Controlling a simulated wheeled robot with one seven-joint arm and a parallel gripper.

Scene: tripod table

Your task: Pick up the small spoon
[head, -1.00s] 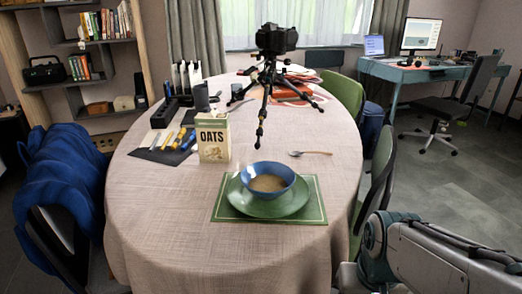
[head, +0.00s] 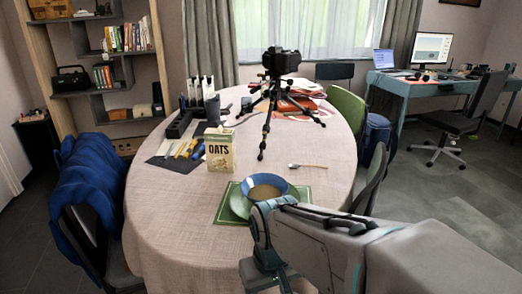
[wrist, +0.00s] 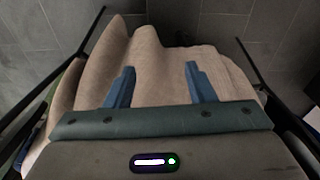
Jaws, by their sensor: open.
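The small spoon (head: 307,166) lies on the tablecloth in the head view, behind and right of the blue bowl (head: 266,187). Its bowl end points left and its handle points right. My gripper (wrist: 160,82) shows in the wrist view with its two blue fingers apart and nothing between them. It points down past the tablecloth's hanging edge toward the floor. In the head view my arm covers the front right of the table, and my gripper's fingers are not visible there. The spoon is not in the wrist view.
The blue bowl stands on a green plate (head: 239,205) on a green placemat (head: 226,211). An oats box (head: 220,150) stands left of the spoon. A camera tripod (head: 268,115) stands behind it. A green chair (head: 346,104) is at the table's right side. Cloth around the spoon is clear.

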